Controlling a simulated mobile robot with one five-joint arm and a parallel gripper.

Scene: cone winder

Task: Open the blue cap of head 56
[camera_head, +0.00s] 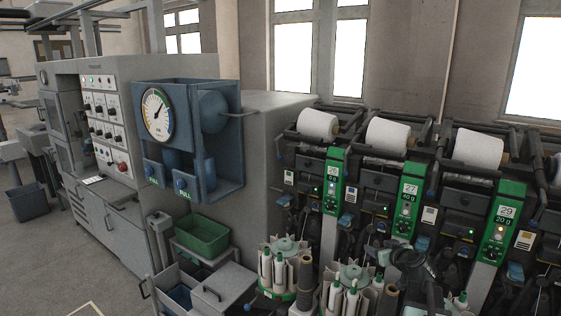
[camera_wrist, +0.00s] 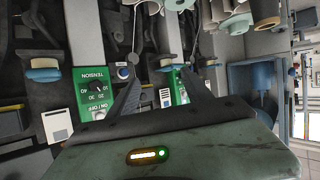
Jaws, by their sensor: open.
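My gripper (camera_wrist: 160,78) is open in the wrist view, its two dark fingers apart and nothing clearly held between them. Beyond the fingers is a green winder panel with a tension dial (camera_wrist: 96,87). In the head view, small blue caps show low on the winder heads, one by the middle head (camera_head: 345,222) and one at the right (camera_head: 515,271). The readable green plates include 27 (camera_head: 409,189) and 29 (camera_head: 504,212). I cannot read 56 anywhere.
White yarn cones (camera_head: 387,137) lie along the top of the winder. Round bobbin magazines (camera_head: 285,268) stand in front of the heads.

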